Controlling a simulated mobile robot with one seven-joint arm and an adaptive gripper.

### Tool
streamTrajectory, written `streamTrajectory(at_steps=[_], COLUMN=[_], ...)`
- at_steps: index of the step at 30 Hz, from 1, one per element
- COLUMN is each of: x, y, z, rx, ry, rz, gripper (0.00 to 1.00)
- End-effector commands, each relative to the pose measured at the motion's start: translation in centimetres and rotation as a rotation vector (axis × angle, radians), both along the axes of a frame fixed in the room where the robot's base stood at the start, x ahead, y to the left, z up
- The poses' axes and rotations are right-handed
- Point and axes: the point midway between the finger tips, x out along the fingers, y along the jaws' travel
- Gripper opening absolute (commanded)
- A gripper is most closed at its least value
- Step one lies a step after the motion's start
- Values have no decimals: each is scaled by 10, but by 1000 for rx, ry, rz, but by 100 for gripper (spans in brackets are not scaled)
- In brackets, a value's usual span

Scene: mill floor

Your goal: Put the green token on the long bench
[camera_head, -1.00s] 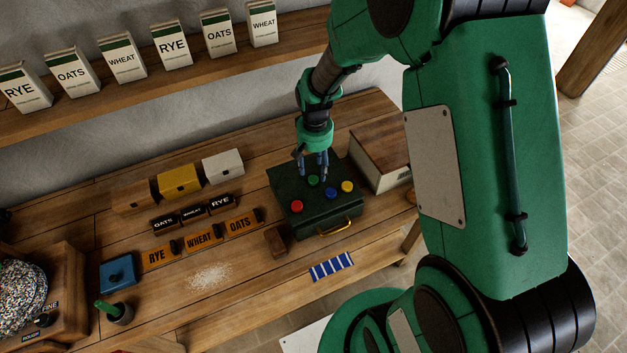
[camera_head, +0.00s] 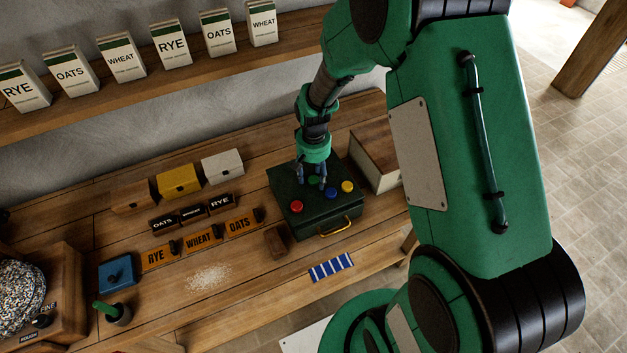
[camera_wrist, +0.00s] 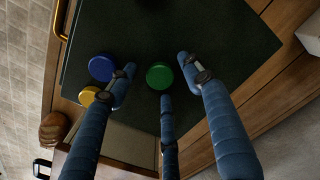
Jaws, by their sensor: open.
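The green token (camera_wrist: 160,76) is a round disc lying on top of the dark green box (camera_head: 324,210). In the head view the token (camera_head: 313,181) is partly hidden by my fingers. My gripper (camera_head: 313,180) is open above the box, with its fingers pointing down around the token. In the wrist view my gripper (camera_wrist: 158,85) has two fingers on either side of the token and one below it in the picture, with gaps between. The long bench (camera_head: 245,285) is the wooden surface under the box.
Red (camera_head: 296,206), blue (camera_head: 331,194) and yellow (camera_head: 347,187) tokens share the box top. A wooden-topped box (camera_head: 372,160) stands to its right. A blue-striped cloth (camera_head: 332,267) and a small brown block (camera_head: 276,241) lie in front and to the left. Flour (camera_head: 208,278) is spilled on the bench.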

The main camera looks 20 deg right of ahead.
Motion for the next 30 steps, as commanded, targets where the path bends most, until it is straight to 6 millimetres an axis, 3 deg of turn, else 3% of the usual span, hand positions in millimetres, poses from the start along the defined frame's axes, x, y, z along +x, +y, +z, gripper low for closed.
streamTrajectory(at_steps=[2, 7, 22, 30], x=[0, 0, 0, 1], y=[0, 0, 0, 0], z=[0, 0, 3, 25], rx=[0, 0, 0, -1], ry=[0, 0, 0, -2], rz=[0, 0, 0, 0], gripper=[51, 17, 14, 14])
